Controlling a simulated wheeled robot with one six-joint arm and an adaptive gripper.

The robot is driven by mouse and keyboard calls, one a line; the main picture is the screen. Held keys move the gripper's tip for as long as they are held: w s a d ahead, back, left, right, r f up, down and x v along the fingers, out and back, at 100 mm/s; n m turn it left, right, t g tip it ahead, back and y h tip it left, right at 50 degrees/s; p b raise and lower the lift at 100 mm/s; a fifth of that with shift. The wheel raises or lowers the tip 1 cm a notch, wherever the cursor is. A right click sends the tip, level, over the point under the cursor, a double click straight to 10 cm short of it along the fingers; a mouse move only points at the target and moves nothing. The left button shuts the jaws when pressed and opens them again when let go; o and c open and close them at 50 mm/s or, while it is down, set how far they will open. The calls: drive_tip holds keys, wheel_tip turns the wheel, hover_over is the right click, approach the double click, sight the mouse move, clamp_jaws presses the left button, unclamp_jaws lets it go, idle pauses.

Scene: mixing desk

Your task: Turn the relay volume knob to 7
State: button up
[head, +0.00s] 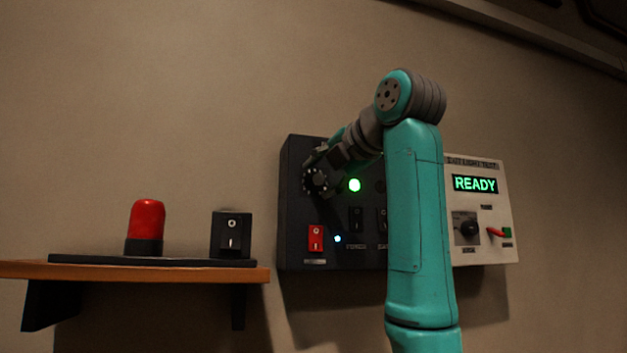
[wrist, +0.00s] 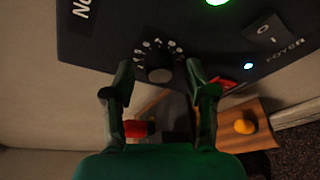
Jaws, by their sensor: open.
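A dark round knob (head: 315,181) with a ring of pale marks sits at the upper left of the dark wall panel (head: 296,225). The wrist view shows the knob (wrist: 160,74) inside an arc of small numbers, too small to read surely. I cannot tell its setting, and no label naming it is readable. My gripper (wrist: 160,80) is open, with one finger on each side of the knob in that view. Whether the fingers touch it, I cannot tell. In the head view my gripper (head: 322,163) is at the knob and partly covers it.
The dark panel also bears a lit green lamp (head: 355,185), a red switch (head: 315,238) and a small lit white-blue light (head: 338,239). A pale box (head: 485,180) reads READY. At left, a wooden shelf (head: 150,273) holds a red-topped object (head: 146,222) and a black switch box (head: 231,234).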

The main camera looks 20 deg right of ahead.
clamp_jaws()
